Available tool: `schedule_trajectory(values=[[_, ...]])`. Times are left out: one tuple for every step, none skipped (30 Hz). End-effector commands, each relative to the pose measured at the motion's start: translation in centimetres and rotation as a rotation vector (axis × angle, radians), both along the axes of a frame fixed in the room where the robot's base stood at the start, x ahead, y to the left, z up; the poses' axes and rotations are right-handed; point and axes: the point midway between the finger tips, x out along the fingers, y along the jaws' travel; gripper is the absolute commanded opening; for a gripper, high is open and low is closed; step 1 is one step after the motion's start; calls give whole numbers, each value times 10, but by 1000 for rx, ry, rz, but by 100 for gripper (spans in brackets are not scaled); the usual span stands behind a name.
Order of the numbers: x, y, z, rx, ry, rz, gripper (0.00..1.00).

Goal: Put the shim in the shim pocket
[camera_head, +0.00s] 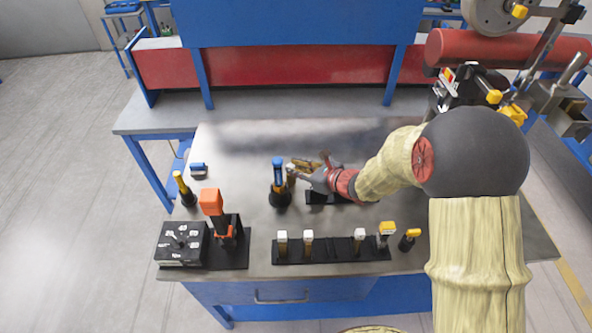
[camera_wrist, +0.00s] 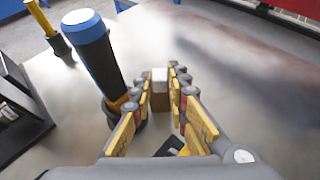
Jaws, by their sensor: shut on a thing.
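My gripper (camera_head: 297,169) is above the middle of the table, its fingers pointing left. In the wrist view the fingers (camera_wrist: 158,103) are closed around a small block with a white top and brown body, apparently the shim (camera_wrist: 159,76). Its white end also shows at the fingertips in the head view (camera_head: 291,172). A low black holder (camera_head: 318,198) lies below my gripper, partly hidden by it. A long black rack (camera_head: 333,250) at the front edge holds several white-topped pieces, with a gap near its middle. I cannot tell which place is the shim pocket.
A blue-topped dark tool (camera_head: 279,183) stands upright close left of my gripper. An orange-topped tool (camera_head: 213,203), a black box with knobs (camera_head: 182,244) and a yellow-handled tool (camera_head: 183,187) stand farther left. The table's back left is mostly clear.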

Motion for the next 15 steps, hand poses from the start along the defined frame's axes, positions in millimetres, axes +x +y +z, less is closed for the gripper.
schedule_trajectory(values=[[1, 0, 0, 0, -3, 0, 0], [1, 0, 1, 0, -4, 0, 0], [1, 0, 1, 0, -4, 0, 0], [1, 0, 1, 0, -3, 0, 0], [1, 0, 1, 0, -3, 0, 0], [1, 0, 1, 0, -3, 0, 0], [1, 0, 1, 0, -3, 0, 0], [1, 0, 0, 0, -3, 0, 0], [1, 0, -1, 0, -3, 0, 0], [1, 0, -2, 0, -3, 0, 0], [1, 0, -3, 0, -3, 0, 0], [0, 0, -3, 0, -2, 0, 18], [0, 0, -2, 0, -2, 0, 19], [0, 0, -2, 0, -2, 0, 21], [0, 0, -2, 0, -1, 0, 23]])
